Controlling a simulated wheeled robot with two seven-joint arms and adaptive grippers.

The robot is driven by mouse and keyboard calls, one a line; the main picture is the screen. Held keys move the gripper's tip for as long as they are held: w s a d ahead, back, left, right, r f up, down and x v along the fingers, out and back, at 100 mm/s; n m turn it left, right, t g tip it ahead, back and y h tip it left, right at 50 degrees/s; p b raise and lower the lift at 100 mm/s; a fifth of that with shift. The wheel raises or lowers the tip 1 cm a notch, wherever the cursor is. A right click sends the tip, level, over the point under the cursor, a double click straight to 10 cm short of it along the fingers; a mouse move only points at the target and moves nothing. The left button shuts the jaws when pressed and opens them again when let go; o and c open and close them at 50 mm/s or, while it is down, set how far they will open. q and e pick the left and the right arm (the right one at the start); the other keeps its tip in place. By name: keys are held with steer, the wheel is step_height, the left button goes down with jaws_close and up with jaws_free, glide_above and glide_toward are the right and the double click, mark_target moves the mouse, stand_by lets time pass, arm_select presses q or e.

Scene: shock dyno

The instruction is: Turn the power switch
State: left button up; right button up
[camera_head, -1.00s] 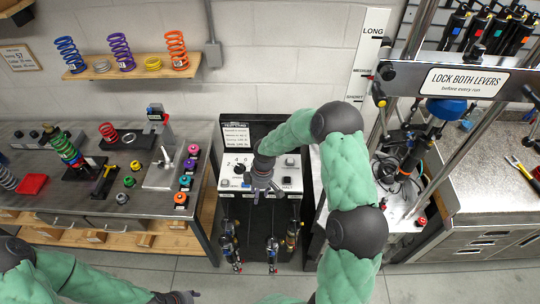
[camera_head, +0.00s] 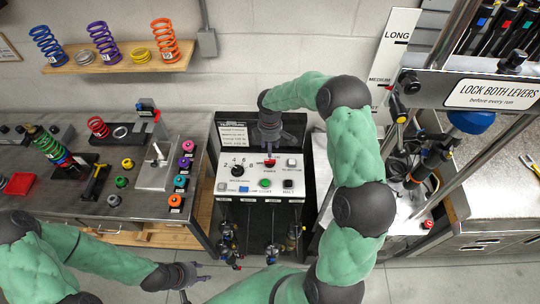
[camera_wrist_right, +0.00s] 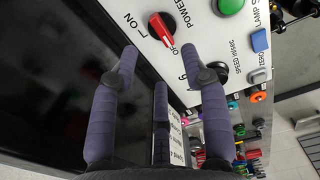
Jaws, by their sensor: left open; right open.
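The power switch is a red knob on the white control panel (camera_head: 226,186). It shows at the panel's upper middle in the head view (camera_head: 270,162) and at the top of the right wrist view (camera_wrist_right: 161,28). Its white tip points towards the OFF label, away from ON. My right gripper (camera_head: 269,150) is in front of the panel's upper edge, just behind the knob. In the wrist view its two fingers (camera_wrist_right: 160,56) are spread apart, with the knob beyond the gap and nothing between them. My left gripper (camera_head: 189,277) is open and empty, low in front of the workbench.
The panel also has a black speed dial (camera_head: 238,171), a green button (camera_head: 265,183) and a black halt button (camera_head: 288,184). A workbench (camera_head: 60,202) with springs stands at left, the dyno frame (camera_head: 465,85) at right.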

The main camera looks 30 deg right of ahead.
mark_target(270, 162)
step_height(270, 162, down, 8)
steer(key=shift+w+f+p, duration=0.1)
steer(key=shift+p, duration=0.3)
jaws_close()
